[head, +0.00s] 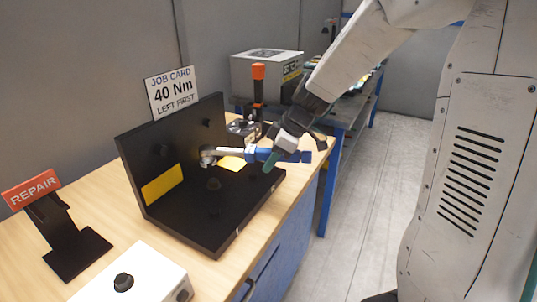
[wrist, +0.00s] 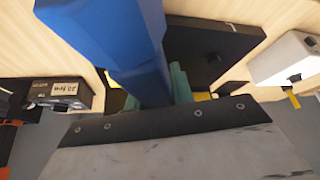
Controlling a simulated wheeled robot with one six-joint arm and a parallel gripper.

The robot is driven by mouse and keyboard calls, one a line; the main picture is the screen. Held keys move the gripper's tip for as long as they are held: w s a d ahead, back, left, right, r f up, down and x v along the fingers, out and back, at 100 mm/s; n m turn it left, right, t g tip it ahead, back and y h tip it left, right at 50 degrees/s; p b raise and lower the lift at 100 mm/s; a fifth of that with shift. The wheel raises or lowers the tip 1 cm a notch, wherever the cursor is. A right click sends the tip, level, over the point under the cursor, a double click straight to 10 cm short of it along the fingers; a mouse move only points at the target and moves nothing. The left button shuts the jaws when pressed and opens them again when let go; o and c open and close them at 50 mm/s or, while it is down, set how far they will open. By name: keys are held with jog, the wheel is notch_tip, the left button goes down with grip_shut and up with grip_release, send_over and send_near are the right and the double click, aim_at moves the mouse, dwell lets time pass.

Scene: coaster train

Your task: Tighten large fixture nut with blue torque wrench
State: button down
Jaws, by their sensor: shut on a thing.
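My gripper (head: 270,156) is shut on the blue handle of the torque wrench (head: 293,156); the handle fills the upper left of the wrist view (wrist: 105,40). The wrench lies roughly level, its silver shaft pointing left to a round head (head: 207,155). The head overlaps the black L-shaped fixture (head: 232,222) in the head view, near its upright plate. I cannot tell whether it touches a nut. A dark nut (head: 213,184) sits on the fixture's base, below the wrench head. Smaller dark nuts (head: 163,150) (head: 207,122) show on the upright plate.
A job card (head: 172,93) reading "40 Nm LEFT FIRST" stands behind the fixture. A red REPAIR sign (head: 31,189) and a white box with a black knob (head: 133,277) are at the left front. An orange-topped tool (head: 258,88) stands behind the wrench. Floor (head: 365,215) is clear at right.

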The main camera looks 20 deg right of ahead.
notch_tip(320, 180, down, 3)
jog(key=shift+d+f, duration=0.1)
jog(key=shift+d, duration=0.05)
jog(key=shift+s+d+f, duration=0.1)
jog(key=shift+f, duration=0.05)
dwell(0.4)
jog(key=shift+f, duration=1.85)
dwell(1.9)
jog(key=shift+s+a+m+t+h, duration=0.3)
jog(key=shift+s+a+m+t, duration=0.3)
jog(key=shift+s+a+m, duration=0.75)
dwell(2.0)
